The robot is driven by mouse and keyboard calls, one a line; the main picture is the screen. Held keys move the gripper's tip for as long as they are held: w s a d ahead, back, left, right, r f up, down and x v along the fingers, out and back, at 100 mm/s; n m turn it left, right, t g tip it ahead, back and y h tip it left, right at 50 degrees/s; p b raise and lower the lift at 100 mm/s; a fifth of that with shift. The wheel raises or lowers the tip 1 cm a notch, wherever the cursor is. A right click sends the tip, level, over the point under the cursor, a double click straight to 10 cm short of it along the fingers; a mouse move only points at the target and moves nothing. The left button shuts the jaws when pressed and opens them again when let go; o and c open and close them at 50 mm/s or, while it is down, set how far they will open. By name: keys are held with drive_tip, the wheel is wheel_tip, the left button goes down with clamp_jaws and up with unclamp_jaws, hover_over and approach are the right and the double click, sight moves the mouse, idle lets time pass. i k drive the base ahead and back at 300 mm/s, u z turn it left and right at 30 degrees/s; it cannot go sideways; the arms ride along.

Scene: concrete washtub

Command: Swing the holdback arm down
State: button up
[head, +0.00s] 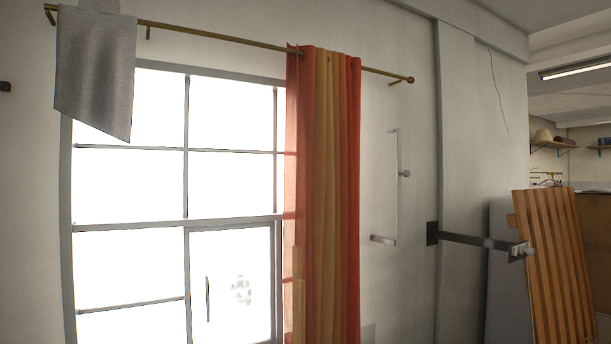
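A thin pale-grey bar (398,210), which looks like the holdback arm, stands upright against the wall right of the curtain. Its lower end has a short foot pointing left, and its top end bends a little to the left. A small round grey knob (405,173) sits at its right side, about a third of the way down. The orange and yellow curtain (325,190) hangs gathered to the left of the bar, apart from it. My gripper cannot be made out in this view.
A brass rod (220,37) carries the curtain above a bright window (130,190). A dark bar (470,239) juts from the wall right of the holdback. A slatted wooden panel (555,265) leans at right. An unclear grey angular shape hides part of the rod.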

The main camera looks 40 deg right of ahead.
sight(406, 173)
drive_tip(key=u, duration=1.7)
drive_tip(key=k, duration=2.35)
drive_tip(key=z, duration=1.75)
drive_tip(key=i, duration=0.15)
drive_tip(key=z, duration=0.35)
